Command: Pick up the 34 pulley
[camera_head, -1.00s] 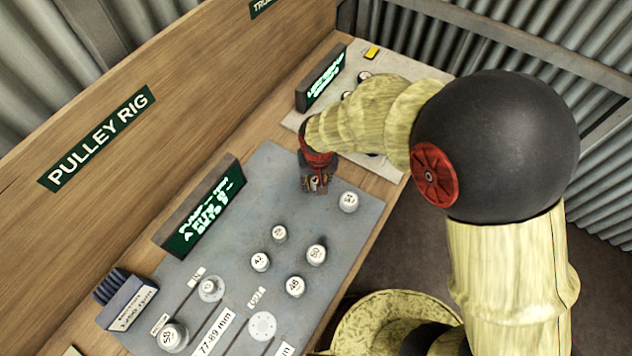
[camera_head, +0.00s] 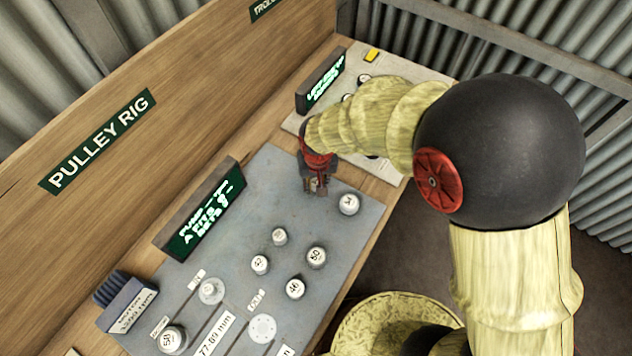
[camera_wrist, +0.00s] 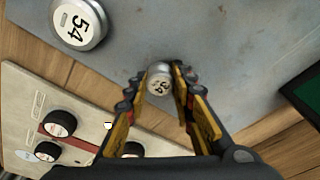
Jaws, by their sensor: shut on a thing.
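The 34 pulley (camera_wrist: 159,82) is a small grey-white cylinder with a pale numbered top. In the wrist view it sits between my two fingertips, near the edge of the grey mat (camera_wrist: 200,30). Its number is small and partly turned, and seems to read 34. My gripper (camera_wrist: 158,88) is shut on it, with one finger on each side. In the head view my gripper (camera_head: 316,188) points down at the far end of the mat, and its fingers mostly hide the pulley. I cannot tell whether the pulley still touches the mat.
A larger 54 pulley (camera_head: 349,204) stands close to the right of my gripper. Several other numbered pulleys, such as the 50 (camera_head: 316,257), stand nearer on the mat. A dark display sign (camera_head: 205,212) stands along the left. A pale board (camera_head: 400,68) lies beyond.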

